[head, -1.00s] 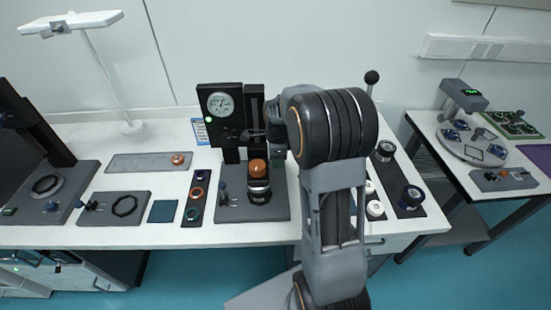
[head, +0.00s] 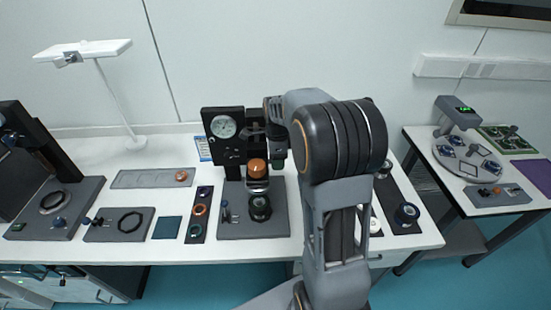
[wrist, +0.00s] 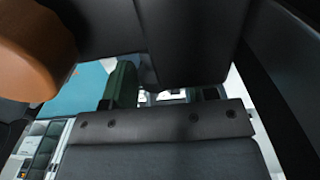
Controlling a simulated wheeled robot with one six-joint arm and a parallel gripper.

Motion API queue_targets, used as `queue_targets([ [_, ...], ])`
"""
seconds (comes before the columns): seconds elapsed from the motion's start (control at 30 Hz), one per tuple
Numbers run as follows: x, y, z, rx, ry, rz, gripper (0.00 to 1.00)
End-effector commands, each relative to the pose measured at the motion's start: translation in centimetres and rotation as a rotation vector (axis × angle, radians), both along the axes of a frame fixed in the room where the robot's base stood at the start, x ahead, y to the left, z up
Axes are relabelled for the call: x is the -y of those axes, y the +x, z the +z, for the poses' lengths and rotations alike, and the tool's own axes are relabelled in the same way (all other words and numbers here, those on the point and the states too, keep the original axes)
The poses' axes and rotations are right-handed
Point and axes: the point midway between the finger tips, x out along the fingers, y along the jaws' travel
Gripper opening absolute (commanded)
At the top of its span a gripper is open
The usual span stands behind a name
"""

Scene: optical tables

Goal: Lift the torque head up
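The torque head, with an orange knob (head: 257,166) on top and a silver lower part (head: 257,186), is on the black upright of the press stand (head: 223,152). It hangs above a dark round part (head: 260,208) on the stand's grey base, with a small gap showing. My gripper (head: 277,158) is close to the right side of the head, largely hidden by my arm. In the wrist view the orange knob (wrist: 30,55) is large at the left, and a dark green finger (wrist: 122,86) shows near the middle. The fingers' grip is hidden behind dark parts.
A dial gauge (head: 223,126) sits on the stand's upright. Left of the base are a strip with rings (head: 199,211), a teal pad (head: 167,228) and a grey plate with a dark ring (head: 131,221). A second table (head: 415,146) stands at the right.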

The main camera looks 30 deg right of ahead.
Motion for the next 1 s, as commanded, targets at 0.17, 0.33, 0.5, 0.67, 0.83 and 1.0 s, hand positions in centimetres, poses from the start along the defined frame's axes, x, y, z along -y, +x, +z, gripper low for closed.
queue_targets([
  [0.17,0.0,-0.1,-0.1,-0.003,0.000,0.000,0.60],
  [0.33,0.0,-0.1,0.1,-0.004,0.001,-0.001,0.60],
  [0.5,0.1,0.0,1.8,-0.001,0.000,-0.002,0.60],
  [0.67,0.1,0.0,5.0,0.001,0.000,-0.002,0.60],
  [0.83,0.0,0.1,8.5,0.000,0.000,0.000,0.60],
  [1.0,0.0,0.1,11.3,0.000,0.000,0.000,0.60],
])
